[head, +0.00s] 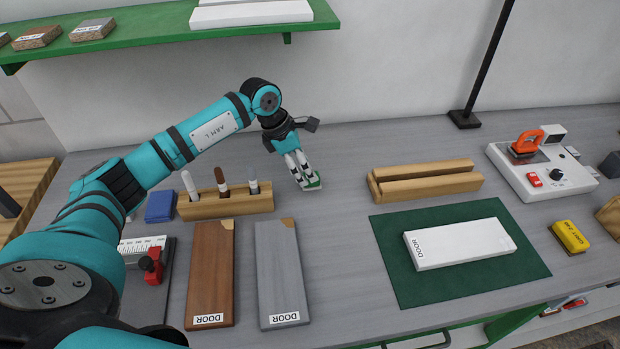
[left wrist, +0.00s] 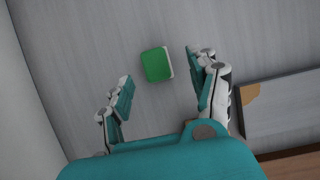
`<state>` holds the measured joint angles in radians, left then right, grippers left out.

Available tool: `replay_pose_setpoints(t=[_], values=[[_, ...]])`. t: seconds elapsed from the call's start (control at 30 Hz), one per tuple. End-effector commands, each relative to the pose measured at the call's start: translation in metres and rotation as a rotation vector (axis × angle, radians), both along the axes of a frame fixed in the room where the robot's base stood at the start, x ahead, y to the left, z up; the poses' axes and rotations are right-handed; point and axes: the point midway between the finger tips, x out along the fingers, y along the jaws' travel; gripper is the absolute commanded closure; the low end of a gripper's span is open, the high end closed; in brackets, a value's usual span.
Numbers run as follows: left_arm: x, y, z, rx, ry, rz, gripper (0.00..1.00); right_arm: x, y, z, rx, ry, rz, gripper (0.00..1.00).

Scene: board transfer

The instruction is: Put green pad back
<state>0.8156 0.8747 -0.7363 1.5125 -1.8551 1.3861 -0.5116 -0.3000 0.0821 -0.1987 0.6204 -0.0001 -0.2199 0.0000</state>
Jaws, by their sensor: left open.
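The green pad (head: 314,181) lies on the grey bench, just right of the wooden holder, and is partly hidden by my left gripper in the head view. In the left wrist view the green pad (left wrist: 155,64) shows whole, with a pale edge on its right side. My left gripper (head: 307,187) is over the pad, pointing down. In the left wrist view my left gripper's fingers (left wrist: 160,88) are spread wide, with the pad beyond and between them and nothing held. My right gripper is not in view.
A wooden holder (head: 226,203) with several markers and a blue block (head: 160,206) stand to the left. Brown (head: 211,270) and grey (head: 280,270) boards lie in front. A white board (head: 458,244) rests on a green mat (head: 400,285). A yellow block (head: 569,236) lies at right.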

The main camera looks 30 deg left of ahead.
Motion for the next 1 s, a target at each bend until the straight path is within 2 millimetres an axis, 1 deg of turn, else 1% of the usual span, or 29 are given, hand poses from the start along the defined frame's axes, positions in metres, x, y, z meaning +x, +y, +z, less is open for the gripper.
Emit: replay_pose_setpoints(t=[0.03, 0.2, 0.3, 0.4, 0.53, 1.0], values=[[-0.002, 0.005, 0.009, 0.003, -0.006, 0.0, 0.39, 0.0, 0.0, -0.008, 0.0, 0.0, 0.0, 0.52], [-0.01, 0.014, 0.04, 0.002, -0.004, 0.001, 0.39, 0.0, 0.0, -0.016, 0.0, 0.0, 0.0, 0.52], [-0.013, 0.018, 0.053, 0.0, -0.002, 0.001, 0.39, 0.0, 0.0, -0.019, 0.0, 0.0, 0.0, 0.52], [-0.015, 0.02, 0.061, 0.0, -0.001, 0.0, 0.39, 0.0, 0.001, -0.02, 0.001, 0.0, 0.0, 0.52], [-0.017, 0.021, 0.065, 0.0, 0.0, 0.001, 0.39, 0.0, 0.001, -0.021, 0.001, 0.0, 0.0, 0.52], [-0.017, 0.021, 0.065, -0.001, 0.001, 0.001, 0.39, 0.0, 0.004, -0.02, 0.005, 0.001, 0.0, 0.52]])
